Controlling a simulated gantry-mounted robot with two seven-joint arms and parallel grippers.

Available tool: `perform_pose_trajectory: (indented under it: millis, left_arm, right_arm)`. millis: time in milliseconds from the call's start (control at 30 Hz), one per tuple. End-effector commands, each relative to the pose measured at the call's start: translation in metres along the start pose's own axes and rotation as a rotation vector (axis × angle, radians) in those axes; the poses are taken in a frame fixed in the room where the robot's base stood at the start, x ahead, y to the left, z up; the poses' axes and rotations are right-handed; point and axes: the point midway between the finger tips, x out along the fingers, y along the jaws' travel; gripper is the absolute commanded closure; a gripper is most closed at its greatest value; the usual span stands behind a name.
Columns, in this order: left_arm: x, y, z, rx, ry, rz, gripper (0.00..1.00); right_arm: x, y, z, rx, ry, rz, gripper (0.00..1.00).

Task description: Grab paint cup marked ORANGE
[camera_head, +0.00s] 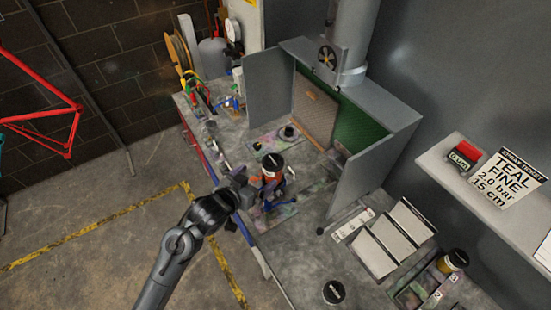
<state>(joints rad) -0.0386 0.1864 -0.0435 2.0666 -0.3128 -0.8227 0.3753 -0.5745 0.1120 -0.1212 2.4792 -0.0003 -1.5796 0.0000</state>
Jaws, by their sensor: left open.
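A paint cup with a black lid and an orange-red body (272,164) stands upright on the grey bench, near its front edge. The marking on its lid is too small to read. My left gripper (270,192) is open, right at the near side of this cup and partly covering its lower body. I cannot tell whether the fingers touch the cup. Another black-lidded cup with a yellow-orange body (453,261) stands at the right. A black-lidded cup (334,292) is at the bottom edge. My right gripper is not in view.
A grey spray booth (375,87) with side panels stands behind the cup, with a small dark item (289,132) before it. White panels (388,240) lie to the right. A shelf (482,208) holds a sign reading TEAL FINE. Hoses and fittings (200,92) crowd the bench's far left.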

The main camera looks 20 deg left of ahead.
Motion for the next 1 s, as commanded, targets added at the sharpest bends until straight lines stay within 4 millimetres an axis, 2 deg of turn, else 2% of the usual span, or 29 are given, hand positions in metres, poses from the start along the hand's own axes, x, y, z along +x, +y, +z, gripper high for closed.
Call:
perform_pose_trajectory:
  millis: [233, 400, 767, 1000]
  left_arm:
    - [0.024, -0.001, -0.017, 0.005, 0.034, -0.001, 0.00]
    - [0.046, -0.001, -0.018, 0.006, 0.032, -0.001, 0.00]
    - [0.069, 0.001, -0.019, 0.007, 0.031, 0.000, 0.00]
    - [0.097, 0.002, -0.020, 0.007, 0.031, -0.001, 0.00]
  right_arm:
    - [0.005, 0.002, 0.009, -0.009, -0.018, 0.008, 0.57]
    - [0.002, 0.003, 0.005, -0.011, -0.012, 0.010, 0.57]
    - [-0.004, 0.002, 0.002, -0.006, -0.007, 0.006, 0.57]
    - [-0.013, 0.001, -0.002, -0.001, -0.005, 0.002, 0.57]
